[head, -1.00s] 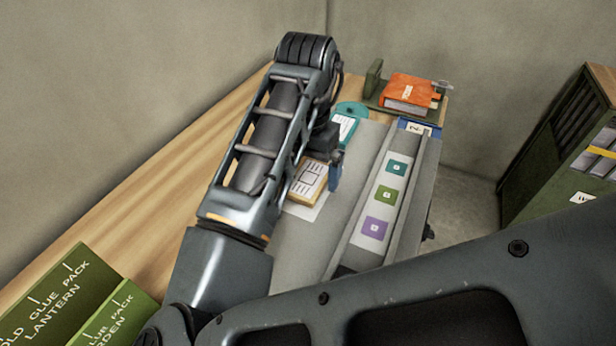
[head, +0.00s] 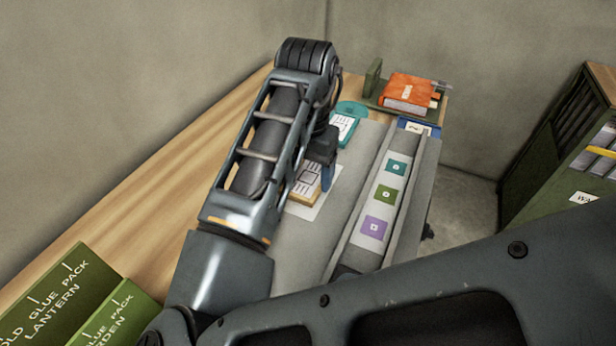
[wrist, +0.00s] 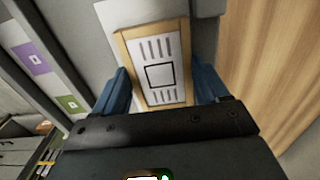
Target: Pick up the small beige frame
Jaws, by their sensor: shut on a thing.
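The small beige frame (wrist: 158,68) holds a white printed card with a black square outline and short bars. In the wrist view it lies between the two blue fingers of my gripper (wrist: 160,90), which is shut on it. In the head view the frame (head: 307,183) is partly hidden by my arm and gripper (head: 326,178). It sits at a white sheet (head: 325,200) on the grey work surface. I cannot tell whether it is lifted off the sheet.
A grey channel (head: 420,165) to the right holds teal, green and purple marked cards. A teal piece with a white card (head: 343,124) lies beyond the frame. An orange book (head: 408,92) lies at the back. Green boxes (head: 50,300) stand at the lower left.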

